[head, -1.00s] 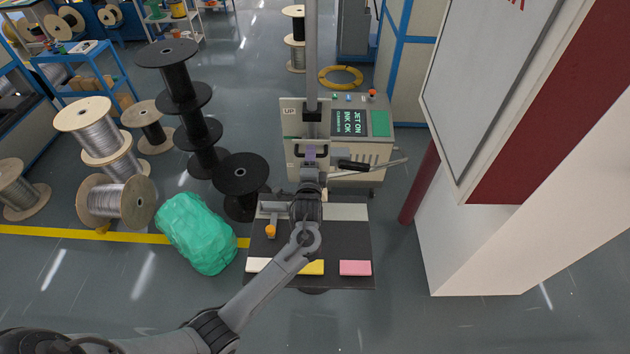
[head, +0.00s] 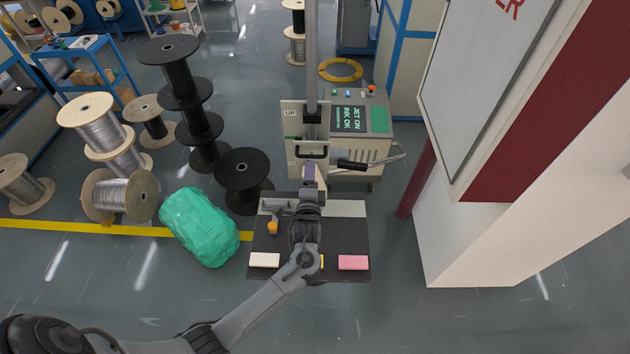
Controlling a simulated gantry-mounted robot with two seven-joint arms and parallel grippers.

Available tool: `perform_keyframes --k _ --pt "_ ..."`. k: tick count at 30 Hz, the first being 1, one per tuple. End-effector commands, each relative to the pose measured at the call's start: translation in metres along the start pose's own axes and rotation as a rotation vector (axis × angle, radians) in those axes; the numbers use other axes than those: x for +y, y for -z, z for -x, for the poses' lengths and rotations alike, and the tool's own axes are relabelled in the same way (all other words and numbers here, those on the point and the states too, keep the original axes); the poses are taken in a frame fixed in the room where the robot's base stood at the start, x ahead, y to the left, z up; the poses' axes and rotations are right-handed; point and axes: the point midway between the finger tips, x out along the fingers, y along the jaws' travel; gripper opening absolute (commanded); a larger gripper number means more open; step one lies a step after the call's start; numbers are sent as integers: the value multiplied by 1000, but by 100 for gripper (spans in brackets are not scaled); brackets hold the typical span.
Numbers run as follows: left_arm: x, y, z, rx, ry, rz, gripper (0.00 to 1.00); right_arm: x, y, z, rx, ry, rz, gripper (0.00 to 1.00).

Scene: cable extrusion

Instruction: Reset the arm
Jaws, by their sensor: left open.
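My left arm comes in from the lower left and reaches over a small dark table (head: 342,235). My left gripper (head: 309,172) points away from me, past the table's far edge and in front of the grey printer-like machine (head: 382,153). Its fingers are small and purplish here; I see no object between them, and whether they touch the machine's front panel cannot be told. My right gripper is not in view.
A white block (head: 264,260), a pink block (head: 353,262) and a mostly hidden yellow one lie along the table's near edge. An orange-tipped tool (head: 273,227) is at its left. A green wrapped bundle (head: 200,226) and black spools (head: 242,172) stand left; a white pillar (head: 480,240) stands right.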

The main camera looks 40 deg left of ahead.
Motion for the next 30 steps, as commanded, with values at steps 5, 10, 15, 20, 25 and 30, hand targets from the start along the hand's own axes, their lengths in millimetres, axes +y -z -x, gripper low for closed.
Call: perform_keyframes --k 5,10,15,20,25,30 --pt "0 0 0 0 0 0 47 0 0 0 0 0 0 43" --pt "1 0 0 0 -1 -1 47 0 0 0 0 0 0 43" --pt "20 -11 13 0 -36 -29 47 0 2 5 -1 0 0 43" --pt "56 -44 49 2 -105 -92 47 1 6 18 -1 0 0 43" --pt "60 -63 106 102 -234 -56 47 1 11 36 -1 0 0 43" --pt "48 -55 184 221 -571 213 47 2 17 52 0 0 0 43"
